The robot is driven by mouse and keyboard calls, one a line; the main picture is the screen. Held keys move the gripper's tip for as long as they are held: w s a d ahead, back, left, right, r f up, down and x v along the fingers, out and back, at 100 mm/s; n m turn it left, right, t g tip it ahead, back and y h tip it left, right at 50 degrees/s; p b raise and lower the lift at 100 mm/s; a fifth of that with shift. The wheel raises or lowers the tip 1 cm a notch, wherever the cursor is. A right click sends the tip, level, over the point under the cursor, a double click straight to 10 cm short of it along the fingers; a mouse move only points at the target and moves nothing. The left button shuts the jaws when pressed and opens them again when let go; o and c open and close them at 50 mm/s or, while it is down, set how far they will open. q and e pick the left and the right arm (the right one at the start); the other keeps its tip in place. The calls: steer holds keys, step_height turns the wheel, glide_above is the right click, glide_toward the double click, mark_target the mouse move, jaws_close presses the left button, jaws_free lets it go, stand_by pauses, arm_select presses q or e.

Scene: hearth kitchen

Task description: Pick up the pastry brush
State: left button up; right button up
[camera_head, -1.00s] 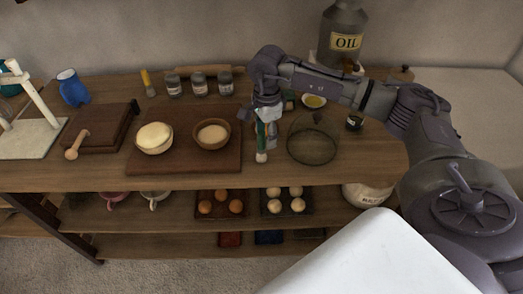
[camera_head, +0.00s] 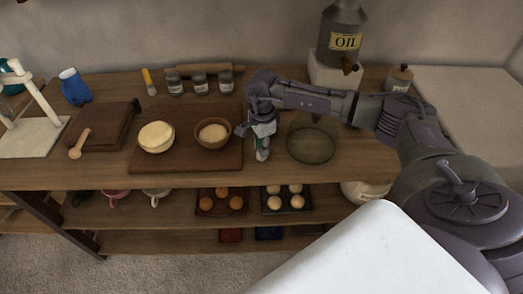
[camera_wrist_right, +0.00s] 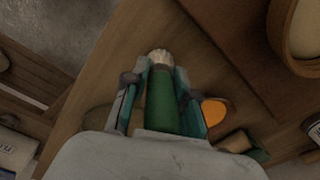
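The pastry brush (camera_wrist_right: 163,102) in the right wrist view has a green handle and pale bristles. In the head view its bristle end (camera_head: 261,154) shows low over the wooden worktop, below my right gripper (camera_head: 262,130). In the wrist view the fingers of my right gripper (camera_wrist_right: 160,92) lie on both sides of the handle, very close to it. I cannot tell whether they press on it. The rear of the handle is hidden by the gripper body. A second brush with a yellow handle (camera_head: 148,80) stands at the back left. My left gripper is not in view.
A round mesh sieve (camera_head: 312,143) lies just right of the gripper. Several jars and an oil can (camera_head: 342,40) stand at the back. Egg trays (camera_head: 286,204) are on the shelf below.

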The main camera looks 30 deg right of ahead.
jaws_close()
steer(key=shift+r, duration=0.15)
